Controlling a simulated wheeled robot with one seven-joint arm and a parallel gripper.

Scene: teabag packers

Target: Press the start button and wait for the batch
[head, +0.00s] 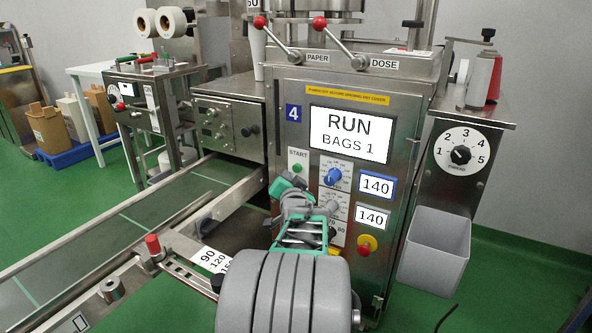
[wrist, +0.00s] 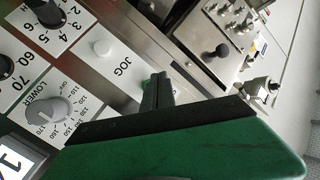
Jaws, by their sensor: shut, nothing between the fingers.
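The packing machine's front panel (head: 275,110) stands in the middle of the head view, with a screen (head: 350,135) reading "RUN BAGS 1". The green start button (head: 297,168) sits under the word START, left of a blue dial. My gripper (head: 283,184) is just below and in front of it. In the wrist view my gripper's fingers (wrist: 158,80) are shut and empty, close to the panel. A bit of green, likely the start button (wrist: 147,84), shows beside the fingertips, mostly hidden by them. I cannot tell whether they touch.
A white button (wrist: 102,47) marked JOG is close by in the wrist view. Two displays (head: 376,187) read 140. A red-and-yellow stop button (head: 366,245) is lower right. A conveyor (head: 130,215) runs left; a grey bin (head: 437,250) hangs at right.

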